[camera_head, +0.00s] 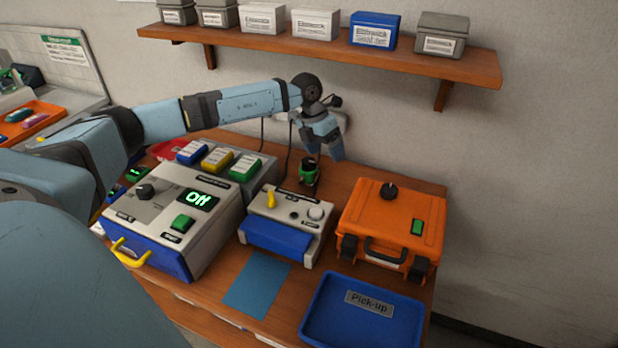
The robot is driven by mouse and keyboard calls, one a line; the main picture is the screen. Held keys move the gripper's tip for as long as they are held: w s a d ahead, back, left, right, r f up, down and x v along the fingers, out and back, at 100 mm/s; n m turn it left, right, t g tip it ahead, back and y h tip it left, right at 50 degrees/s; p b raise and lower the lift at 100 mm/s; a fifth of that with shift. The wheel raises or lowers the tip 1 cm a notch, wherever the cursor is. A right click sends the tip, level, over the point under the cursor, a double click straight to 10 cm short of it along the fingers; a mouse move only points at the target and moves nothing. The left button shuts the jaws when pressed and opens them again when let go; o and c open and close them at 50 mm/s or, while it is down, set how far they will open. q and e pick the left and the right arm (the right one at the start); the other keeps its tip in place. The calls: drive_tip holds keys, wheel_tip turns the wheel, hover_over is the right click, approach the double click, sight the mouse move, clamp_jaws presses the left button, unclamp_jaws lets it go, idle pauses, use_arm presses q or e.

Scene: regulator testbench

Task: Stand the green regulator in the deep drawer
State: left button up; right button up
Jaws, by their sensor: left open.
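The green regulator (308,178) is small, with a dark top, and stands upright on the bench behind the white-and-blue device. My left gripper (324,153) is open, just above and slightly right of the regulator, with its fingers pointing down. I cannot tell whether a finger touches it. The bench's front edge (190,303) shows pale marks that may be drawer labels. I cannot tell which is the deep drawer, and no open drawer shows. My right gripper is out of view.
A blue "Pick-up" tray (350,327) and a blue mat (257,284) lie in front. A shelf (340,48) with several boxes hangs above.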

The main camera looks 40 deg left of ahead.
sight(308, 161)
use_arm(q)
drive_tip(key=a+y, duration=0.2)
drive_tip(key=a, duration=0.1)
drive_tip(key=s+a+f+g+y, duration=0.1)
drive_tip(key=a, duration=0.1)
drive_tip(key=shift+m, duration=0.3)
drive_tip(key=shift+a+f, duration=0.15)
drive_tip(key=shift+f, duration=0.1)
drive_tip(key=f, duration=0.6)
drive_tip(key=shift+w+f, duration=0.2)
drive_tip(key=shift+f, duration=0.2)
drive_tip(key=c, duration=1.2)
drive_tip(key=shift+r, duration=0.1)
drive_tip(key=shift+c, duration=1.3)
drive_tip(key=shift+r, duration=0.1)
